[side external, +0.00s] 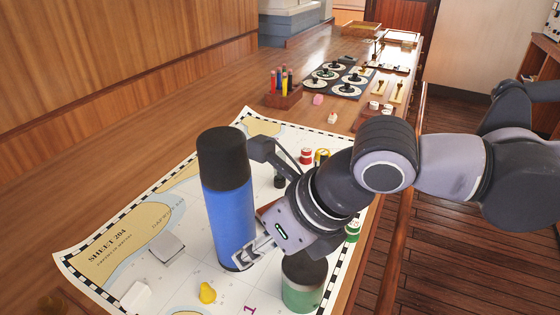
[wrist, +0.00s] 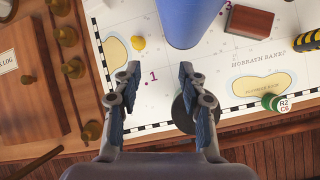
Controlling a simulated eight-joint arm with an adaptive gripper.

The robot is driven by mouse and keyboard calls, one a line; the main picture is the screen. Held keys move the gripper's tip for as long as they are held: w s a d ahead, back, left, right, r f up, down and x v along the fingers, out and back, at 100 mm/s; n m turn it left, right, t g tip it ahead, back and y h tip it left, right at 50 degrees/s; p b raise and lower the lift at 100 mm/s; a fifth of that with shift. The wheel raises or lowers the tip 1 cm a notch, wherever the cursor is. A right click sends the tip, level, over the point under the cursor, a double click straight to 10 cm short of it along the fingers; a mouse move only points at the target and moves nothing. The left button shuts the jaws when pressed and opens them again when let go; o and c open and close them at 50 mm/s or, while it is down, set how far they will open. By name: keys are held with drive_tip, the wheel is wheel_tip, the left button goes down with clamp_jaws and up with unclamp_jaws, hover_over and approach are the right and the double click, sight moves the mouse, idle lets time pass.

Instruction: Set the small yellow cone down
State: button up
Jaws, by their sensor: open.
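The small yellow cone (side external: 207,292) is on the paper chart (side external: 185,285), near the chart's front edge in the side view. In the wrist view the cone (wrist: 138,43) lies beyond my left finger, with clear paper around it. My gripper (side external: 250,256) is low over the chart, to the right of the cone in the side view, beside the base of a tall blue cylinder (side external: 228,210). Nothing is held, and the cone is apart from the fingers.
The blue cylinder (wrist: 188,18) stands just ahead of the fingers. A green, dark-topped cylinder (side external: 302,290) is close beside my gripper; its dark top (wrist: 184,115) is partly under my right finger. A grey-white block (side external: 168,247) and a brown block (wrist: 247,22) are also on the chart.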

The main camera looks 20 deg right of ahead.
drive_tip(key=w+d+f+m+t+h, duration=0.1)
drive_tip(key=w+d+m, duration=0.1)
drive_tip(key=d+m, duration=0.8)
drive_tip(key=w+d+f+m+h, duration=0.1)
drive_tip(key=w+d+m, duration=0.1)
drive_tip(key=d+m, duration=0.8)
drive_tip(key=s+d+f+m+h, duration=0.1)
drive_tip(key=s+d+f+m, duration=0.1)
drive_tip(key=d+m, duration=0.7)
drive_tip(key=s+d+f+m+t+h, duration=0.1)
drive_tip(key=s+d+f+m, duration=0.2)
drive_tip(key=d+m, duration=0.7)
drive_tip(key=s+m, duration=0.1)
drive_tip(key=m, duration=0.1)
drive_tip(key=shift+d+f+m, duration=0.25)
drive_tip(key=shift+d+m, duration=0.05)
